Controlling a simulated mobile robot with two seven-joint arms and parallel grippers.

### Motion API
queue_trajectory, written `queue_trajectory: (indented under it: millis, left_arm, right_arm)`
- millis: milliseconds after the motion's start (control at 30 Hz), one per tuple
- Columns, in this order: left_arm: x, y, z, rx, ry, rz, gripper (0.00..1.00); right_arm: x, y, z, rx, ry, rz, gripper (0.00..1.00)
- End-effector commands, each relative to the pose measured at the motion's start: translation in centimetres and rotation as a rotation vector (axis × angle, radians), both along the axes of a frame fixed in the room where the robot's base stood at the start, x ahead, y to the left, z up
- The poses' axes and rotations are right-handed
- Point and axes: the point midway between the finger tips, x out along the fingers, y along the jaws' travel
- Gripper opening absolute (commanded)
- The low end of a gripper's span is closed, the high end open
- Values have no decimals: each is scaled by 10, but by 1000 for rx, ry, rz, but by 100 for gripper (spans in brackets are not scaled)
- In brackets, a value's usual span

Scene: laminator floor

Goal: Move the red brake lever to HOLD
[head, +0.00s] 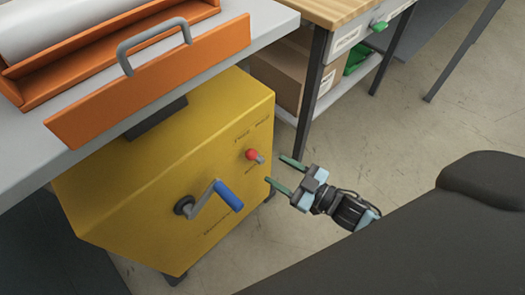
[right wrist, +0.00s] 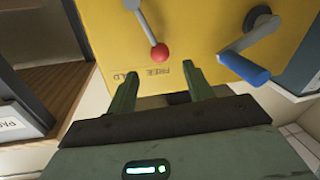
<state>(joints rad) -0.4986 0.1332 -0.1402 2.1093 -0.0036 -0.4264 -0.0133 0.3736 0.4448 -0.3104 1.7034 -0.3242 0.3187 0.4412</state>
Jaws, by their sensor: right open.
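The red brake lever (head: 252,155) is on the front of the yellow cabinet (head: 150,190), near its right edge. It has a round red knob on a short grey shaft. In the right wrist view the knob (right wrist: 159,53) points at the FREE label (right wrist: 157,72), with the HOLD label (right wrist: 124,77) beside it, partly hidden by a finger. My right gripper (head: 275,170) is open and empty, just right of the lever in the head view. In the wrist view its fingers (right wrist: 158,70) lie to either side of the knob's line, apart from it. My left gripper is out of view.
A crank with a blue handle (head: 228,196) sticks out left of and below the lever. An orange panel with a grey handle (head: 150,85) overhangs above. A wooden-topped bench (head: 320,10) with cardboard boxes (head: 282,75) stands behind. Floor right of the cabinet is clear.

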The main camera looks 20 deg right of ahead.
Motion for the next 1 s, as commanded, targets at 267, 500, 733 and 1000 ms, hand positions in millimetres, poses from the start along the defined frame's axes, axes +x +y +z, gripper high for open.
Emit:
queue_trajectory:
  millis: [267,500,733,1000]
  left_arm:
    - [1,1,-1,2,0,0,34]
    - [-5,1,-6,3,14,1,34]
    - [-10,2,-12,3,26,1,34]
    - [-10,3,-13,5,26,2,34]
  right_arm:
    - [4,2,1,1,-7,4,52]
    - [29,17,1,0,-8,3,52]
    - [56,33,0,-1,-7,3,52]
    - [69,41,1,0,-6,3,52]
